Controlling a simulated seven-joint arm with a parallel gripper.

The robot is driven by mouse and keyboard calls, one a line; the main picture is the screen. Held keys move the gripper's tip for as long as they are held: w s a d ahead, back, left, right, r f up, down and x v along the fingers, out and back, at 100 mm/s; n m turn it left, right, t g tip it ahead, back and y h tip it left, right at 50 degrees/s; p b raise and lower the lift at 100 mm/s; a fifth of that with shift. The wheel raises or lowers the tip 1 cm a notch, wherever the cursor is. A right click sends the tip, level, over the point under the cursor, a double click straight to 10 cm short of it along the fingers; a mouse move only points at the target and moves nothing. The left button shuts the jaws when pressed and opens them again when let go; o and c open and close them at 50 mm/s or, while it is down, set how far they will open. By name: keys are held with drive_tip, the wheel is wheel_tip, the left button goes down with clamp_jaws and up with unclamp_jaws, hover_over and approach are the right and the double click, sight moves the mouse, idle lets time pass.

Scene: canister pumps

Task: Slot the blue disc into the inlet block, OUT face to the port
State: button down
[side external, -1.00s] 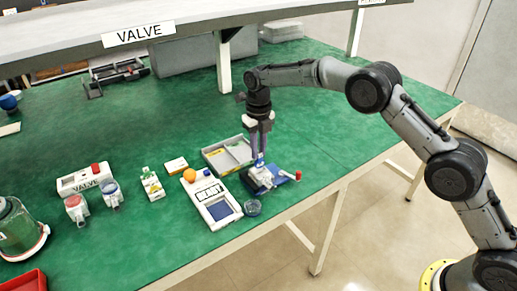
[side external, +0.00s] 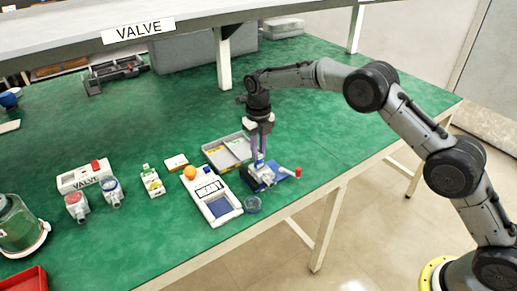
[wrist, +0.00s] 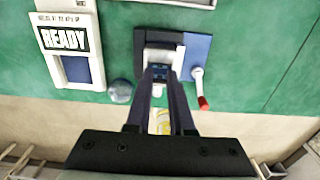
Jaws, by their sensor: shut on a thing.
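My gripper (side external: 258,157) points straight down over the inlet block (side external: 264,173), a grey-white block on a dark blue base. In the wrist view the fingertips (wrist: 160,72) are close together at the near side of the inlet block (wrist: 163,48). They are shut on the blue disc (wrist: 160,71), of which only a small blue part shows between them. The disc is at the block's top; I cannot tell how deep it sits. Its OUT marking and the port are not readable. A lever with a red knob (wrist: 203,102) is on the block's right.
A white panel labelled READY (side external: 214,203) with an orange ball (side external: 190,172) stands left of the block. A small round clear dish (side external: 252,204) is near the table edge. A grey tray (side external: 218,162) lies behind.

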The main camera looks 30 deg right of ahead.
sight(259, 158)
drive_tip(key=shift+f, duration=1.55)
drive_tip(key=c, duration=0.7)
unclamp_jaws()
wheel_tip(259, 158, up, 14)
drive_tip(key=shift+d, duration=0.1)
